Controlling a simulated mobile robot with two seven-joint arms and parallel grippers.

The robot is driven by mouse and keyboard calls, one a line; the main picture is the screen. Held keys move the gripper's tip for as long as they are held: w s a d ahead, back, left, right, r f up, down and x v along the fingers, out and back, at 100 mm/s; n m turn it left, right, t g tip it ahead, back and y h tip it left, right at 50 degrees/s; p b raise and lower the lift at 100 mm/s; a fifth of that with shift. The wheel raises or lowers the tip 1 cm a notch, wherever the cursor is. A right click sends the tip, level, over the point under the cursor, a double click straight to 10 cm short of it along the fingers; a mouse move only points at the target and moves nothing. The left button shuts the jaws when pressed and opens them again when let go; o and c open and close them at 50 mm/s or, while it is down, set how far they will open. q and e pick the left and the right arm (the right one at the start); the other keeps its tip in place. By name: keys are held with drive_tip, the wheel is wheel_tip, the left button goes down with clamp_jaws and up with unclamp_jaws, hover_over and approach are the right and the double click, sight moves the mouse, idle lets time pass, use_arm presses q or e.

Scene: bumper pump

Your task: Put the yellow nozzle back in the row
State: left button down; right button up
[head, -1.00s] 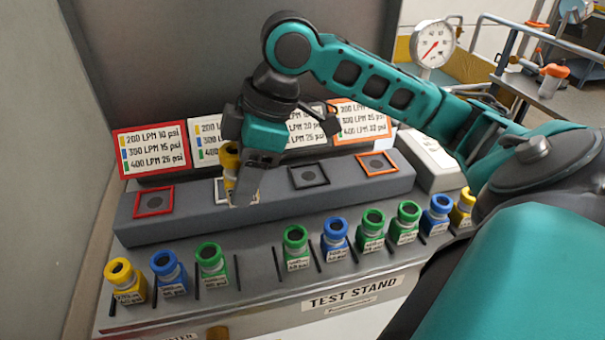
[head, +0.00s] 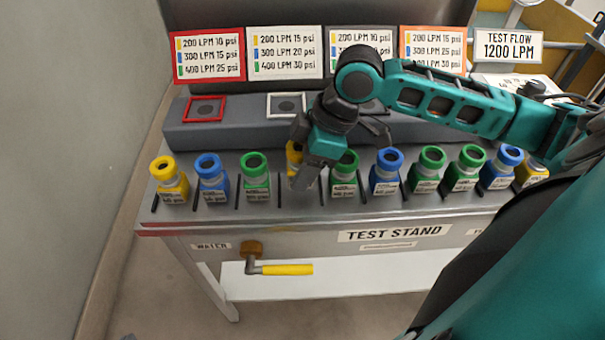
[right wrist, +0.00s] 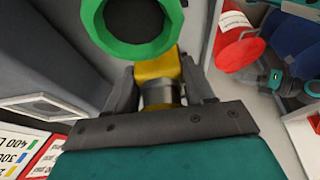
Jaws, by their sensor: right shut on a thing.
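My right gripper (head: 303,182) is shut on the yellow nozzle (head: 293,154) over the gap in the front row. A green nozzle (head: 255,178) stands to its left and another green nozzle (head: 344,176) to its right. The gripper hides most of the yellow nozzle, and I cannot tell whether its base touches the stand. In the right wrist view the yellow nozzle (right wrist: 157,67) shows between the two fingers. A green nozzle's ring (right wrist: 135,28) covers part of it there.
The row (head: 400,207) holds several yellow, blue and green nozzles with thin dividers between them. Behind it, the raised ledge (head: 225,135) has a red square (head: 205,109) and a white square (head: 287,105), both empty. Label cards stand behind. A yellow-handled valve (head: 285,269) is below the front edge.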

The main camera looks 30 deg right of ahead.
wheel_tip(320, 180, down, 3)
drive_tip(key=shift+r, duration=0.1)
use_arm(q)
drive_tip(key=shift+f, duration=0.25)
use_arm(e)
drive_tip(key=o, duration=1.2)
use_arm(q)
drive_tip(key=shift+s+a+r+y+p, duration=0.35)
drive_tip(key=shift+a+r+p, duration=0.25)
drive_tip(key=shift+p, duration=0.5)
use_arm(e)
drive_tip(key=v, duration=1.2)
drive_tip(key=shift+a+r, duration=0.1)
use_arm(q)
drive_tip(key=shift+d+f, duration=0.1)
drive_tip(key=shift+f, duration=0.05)
